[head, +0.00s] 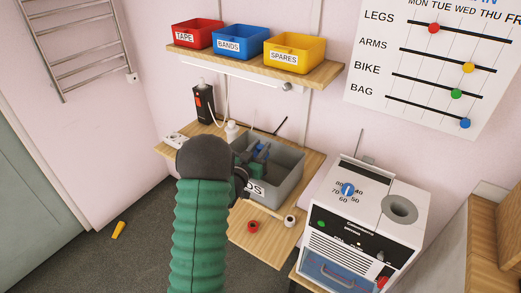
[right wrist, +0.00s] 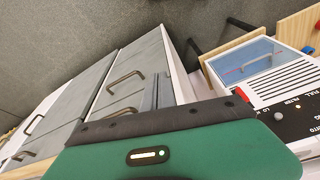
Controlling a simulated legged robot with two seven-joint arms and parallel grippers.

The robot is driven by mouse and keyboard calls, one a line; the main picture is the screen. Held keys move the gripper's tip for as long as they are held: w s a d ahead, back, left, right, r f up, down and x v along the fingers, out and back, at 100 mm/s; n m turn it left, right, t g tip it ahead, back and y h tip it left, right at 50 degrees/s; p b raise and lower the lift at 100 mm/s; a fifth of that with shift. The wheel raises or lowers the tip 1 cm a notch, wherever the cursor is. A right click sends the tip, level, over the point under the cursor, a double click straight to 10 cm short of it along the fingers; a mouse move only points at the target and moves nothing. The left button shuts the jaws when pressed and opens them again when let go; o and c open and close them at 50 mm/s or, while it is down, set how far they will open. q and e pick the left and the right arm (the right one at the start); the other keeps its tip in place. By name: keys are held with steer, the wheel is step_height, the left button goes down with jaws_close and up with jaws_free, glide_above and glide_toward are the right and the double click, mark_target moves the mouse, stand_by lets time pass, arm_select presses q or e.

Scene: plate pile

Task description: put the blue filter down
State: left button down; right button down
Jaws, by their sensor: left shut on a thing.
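My left gripper (head: 243,172) reaches over the grey bin (head: 290,183), mostly hidden behind my dark wrist. It is shut on a small blue thing, which seems to be the blue filter (head: 260,149), at the bin's inside. The wrist and gripper hide most of it, and I cannot tell whether it touches the bin floor. In the right wrist view, my right gripper's grey fingers (right wrist: 157,92) stick out past its green body, close together and far from the bin. Nothing shows between them, but their gap is unclear.
The bin stands on a wooden bench (head: 265,238) with a red roll (head: 252,226) and a pale roll (head: 290,221) in front. A white machine (head: 365,215) with a blue front panel (head: 330,272) stands at right. Red, blue and yellow boxes sit on the shelf (head: 240,67) above.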

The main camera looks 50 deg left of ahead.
arm_select(q)
steer(key=shift+d+f+b, duration=0.1)
steer(key=shift+f+b, duration=0.45)
steer(key=shift+b, duration=0.1)
steer(key=c, duration=1.1)
jaws_free()
steer(key=shift+s+d+f, duration=0.1)
steer(key=shift+r+p, duration=0.6)
steer(key=shift+p, duration=0.1)
steer(key=shift+s+d+f, duration=0.1)
steer(key=shift+s+f, duration=0.05)
steer(key=shift+s, duration=0.15)
steer(key=v, duration=1.1)
steer(key=shift+r+b, duration=0.25)
steer(key=shift+b, duration=0.05)
